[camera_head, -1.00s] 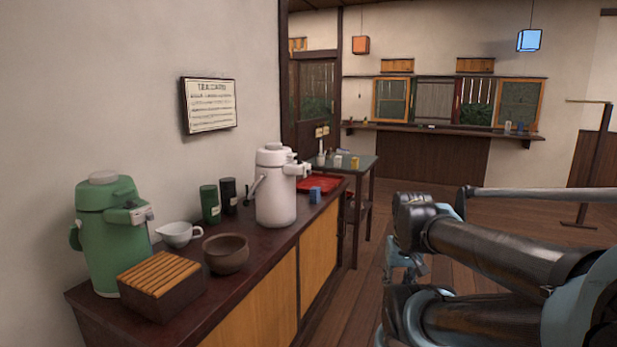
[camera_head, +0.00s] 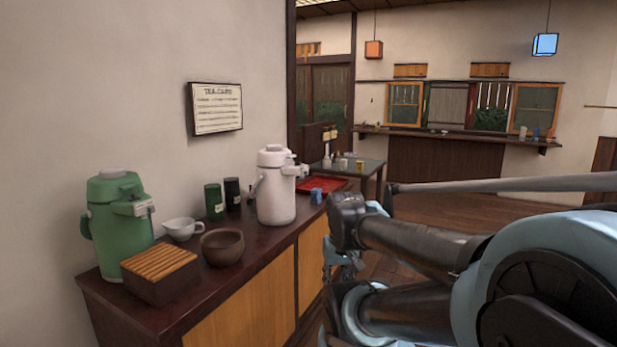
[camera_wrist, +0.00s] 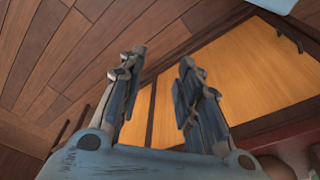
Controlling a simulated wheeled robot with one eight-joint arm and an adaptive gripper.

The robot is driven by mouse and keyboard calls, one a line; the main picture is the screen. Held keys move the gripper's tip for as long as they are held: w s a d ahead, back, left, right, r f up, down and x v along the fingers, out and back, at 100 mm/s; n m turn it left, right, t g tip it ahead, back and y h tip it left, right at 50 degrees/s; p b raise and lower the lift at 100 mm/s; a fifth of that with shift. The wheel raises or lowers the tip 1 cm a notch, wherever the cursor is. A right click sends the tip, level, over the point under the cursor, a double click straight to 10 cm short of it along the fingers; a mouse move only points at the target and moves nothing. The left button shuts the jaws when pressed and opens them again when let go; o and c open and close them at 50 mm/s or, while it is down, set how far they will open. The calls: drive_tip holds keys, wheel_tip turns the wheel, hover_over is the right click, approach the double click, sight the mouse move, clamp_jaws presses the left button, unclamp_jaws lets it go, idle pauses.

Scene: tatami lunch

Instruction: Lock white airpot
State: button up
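The white airpot (camera_head: 276,192) stands upright on the dark counter, toward its far end. Its pale lid and spout (camera_head: 288,168) face right, and a handle shows on its left side. The lock itself is too small to make out. My gripper (camera_head: 342,262) is beside the counter's front, right of and lower than the airpot, not touching it. In the wrist view my gripper (camera_wrist: 158,80) has its two fingers spread apart with nothing between them, over the floor and the orange cabinet doors.
The counter (camera_head: 225,298) also holds a green airpot (camera_head: 118,228), a slatted wooden box (camera_head: 160,275), a brown bowl (camera_head: 222,248), a white pouring cup (camera_head: 181,229), two canisters (camera_head: 214,202), a blue cube (camera_head: 316,196) and a red tray (camera_head: 322,185). A small table (camera_head: 372,166) stands behind.

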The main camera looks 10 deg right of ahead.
sight(306, 173)
drive_tip(key=w+a+r+n+t+y, duration=0.1)
drive_tip(key=w+a+r+n+y, duration=0.15)
drive_tip(key=w+r+y, duration=0.55)
drive_tip(key=w+a+r+n+t+y, duration=0.1)
drive_tip(key=w+r+n, duration=0.3)
drive_tip(key=w, duration=0.8)
drive_tip(key=w+d+r+n+t+y, duration=0.2)
drive_tip(key=w+d+r+t+y, duration=0.15)
drive_tip(key=w+d, duration=0.45)
drive_tip(key=w+d+r+n+t+y, duration=0.2)
drive_tip(key=w+d+r+t, duration=0.15)
drive_tip(key=w+d, duration=0.4)
drive_tip(key=s+x, duration=0.1)
drive_tip(key=x, duration=1.3)
drive_tip(key=shift+w+a+r+g, duration=0.15)
drive_tip(key=shift+a+r+g, duration=0.05)
drive_tip(key=shift+a+g, duration=0.25)
drive_tip(key=shift+c, duration=0.3)
